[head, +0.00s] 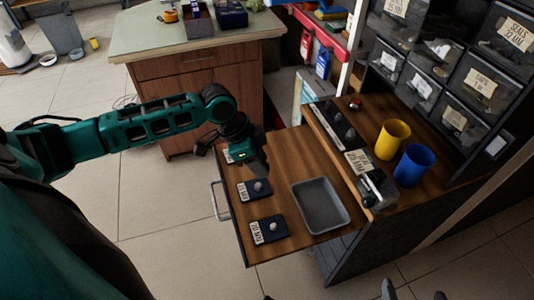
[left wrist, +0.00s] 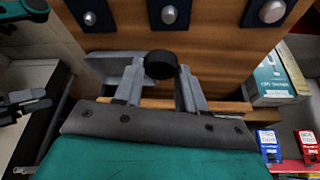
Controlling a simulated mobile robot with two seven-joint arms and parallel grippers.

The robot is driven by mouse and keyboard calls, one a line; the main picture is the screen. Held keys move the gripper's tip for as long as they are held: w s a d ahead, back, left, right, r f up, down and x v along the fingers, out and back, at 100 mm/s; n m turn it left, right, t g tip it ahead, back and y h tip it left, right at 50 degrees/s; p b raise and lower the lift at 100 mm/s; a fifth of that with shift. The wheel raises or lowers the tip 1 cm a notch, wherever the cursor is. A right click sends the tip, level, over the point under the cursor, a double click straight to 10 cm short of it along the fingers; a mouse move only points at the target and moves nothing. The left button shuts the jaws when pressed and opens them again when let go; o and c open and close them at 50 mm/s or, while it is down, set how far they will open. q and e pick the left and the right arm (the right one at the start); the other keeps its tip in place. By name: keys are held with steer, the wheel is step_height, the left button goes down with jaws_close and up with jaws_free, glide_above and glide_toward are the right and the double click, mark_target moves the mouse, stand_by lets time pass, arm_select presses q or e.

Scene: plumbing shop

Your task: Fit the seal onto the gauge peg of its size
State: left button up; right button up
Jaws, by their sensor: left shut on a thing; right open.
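My left gripper (head: 257,166) is shut on a small black seal (left wrist: 160,64), held between its fingertips in the left wrist view. The seal cannot be made out in the head view. Gauge pegs with rounded metal tops stand on dark labelled plates: a near peg (head: 269,227), a middle peg (head: 258,186) and a far one mostly hidden behind my gripper. The left wrist view shows the three pegs, left (left wrist: 90,18), middle (left wrist: 169,14) and right (left wrist: 271,11), apart from the seal. My right gripper (head: 414,292) shows only its open fingertips at the bottom edge.
An empty grey tray (head: 320,205) lies right of the pegs on the wooden board (head: 290,248).

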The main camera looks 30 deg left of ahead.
mark_target(261, 185)
arm_select(q)
steer(key=shift+a+f, duration=0.45)
steer(key=shift+f, duration=0.3)
steer(key=shift+f+b, duration=0.15)
steer(key=shift+b, duration=0.25)
step_height(261, 185, down, 4)
steer(key=b, duration=0.5)
steer(key=shift+f, duration=0.25)
steer(key=shift+f+b, duration=0.3)
steer(key=shift+b, duration=0.15)
steer(key=shift+f, duration=0.15)
steer(key=shift+s, duration=0.1)
